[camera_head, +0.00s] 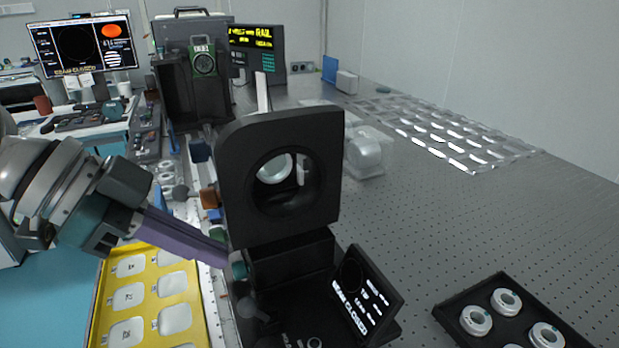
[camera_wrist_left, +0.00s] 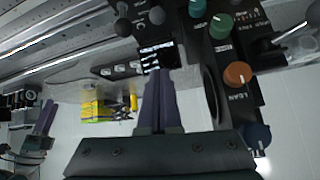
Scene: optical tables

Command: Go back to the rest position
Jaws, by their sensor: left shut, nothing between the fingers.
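My left gripper (camera_head: 222,257) comes in from the left in the head view. Its long purple fingers are closed together and hold nothing. The fingertips are close beside the lower left side of a black device (camera_head: 232,150) with a round opening, near a teal knob (camera_head: 239,268). I cannot tell whether they touch it. In the left wrist view, the shut gripper (camera_wrist_left: 159,75) points at a small display, with a black panel (camera_wrist_left: 216,80) to its right. That panel carries green (camera_wrist_left: 221,26), orange (camera_wrist_left: 238,73) and blue (camera_wrist_left: 257,135) knobs.
A small tilted screen (camera_head: 367,300) reads "BEAM CLOSED". A yellow tray (camera_head: 100,300) with pale pads lies below my left arm. A black tray (camera_head: 450,325) of ring-shaped parts stands at the front right. The perforated table (camera_head: 470,220) is clear between them and the clear plastic sheet (camera_head: 445,135).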

